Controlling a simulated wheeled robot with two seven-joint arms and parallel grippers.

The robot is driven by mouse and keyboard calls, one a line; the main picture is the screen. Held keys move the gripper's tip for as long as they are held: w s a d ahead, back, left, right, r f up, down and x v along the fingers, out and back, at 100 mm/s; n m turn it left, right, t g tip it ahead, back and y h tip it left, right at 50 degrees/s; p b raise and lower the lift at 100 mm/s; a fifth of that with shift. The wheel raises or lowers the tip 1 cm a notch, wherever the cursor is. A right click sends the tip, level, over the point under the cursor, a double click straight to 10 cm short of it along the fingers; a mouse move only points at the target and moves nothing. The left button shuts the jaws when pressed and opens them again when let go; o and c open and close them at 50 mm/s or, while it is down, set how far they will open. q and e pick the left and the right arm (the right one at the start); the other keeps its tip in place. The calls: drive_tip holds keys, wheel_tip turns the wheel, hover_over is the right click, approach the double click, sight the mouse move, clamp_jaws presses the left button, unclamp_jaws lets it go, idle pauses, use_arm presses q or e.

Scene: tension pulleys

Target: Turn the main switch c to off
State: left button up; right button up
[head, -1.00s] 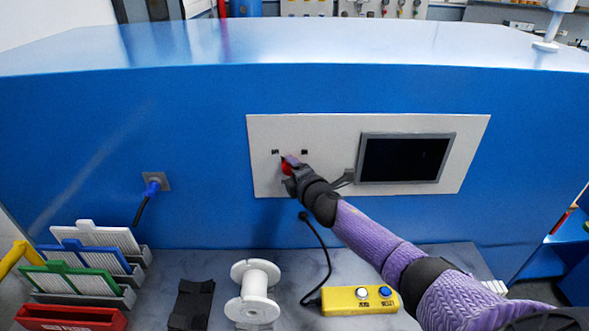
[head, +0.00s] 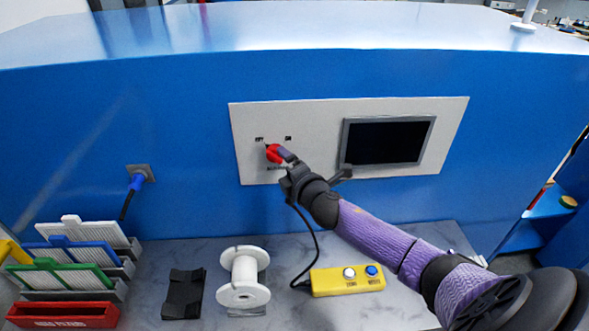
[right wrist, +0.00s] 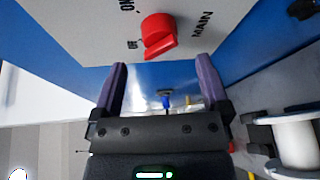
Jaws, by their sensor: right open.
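The red main switch knob (head: 272,153) sits on the light grey panel (head: 247,122), below small labels that seem to read OFF at left and ON at right. In the head view its top appears to lean left, toward OFF. In the right wrist view the red knob (right wrist: 159,33) is fully visible beside the words ON, OFF and MAIN. My right gripper (head: 286,156) is just right of and in front of the knob. Its two purple fingers (right wrist: 162,68) are spread, with nothing between them, and appear apart from the knob. My left gripper is out of view.
A dark screen (head: 388,141) is to the right on the panel. On the bench below are a yellow button box (head: 345,280) with a black cable, a white spool (head: 243,277), a black block (head: 183,293) and a red bin (head: 62,315).

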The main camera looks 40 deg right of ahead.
drive_tip(key=v, duration=0.5)
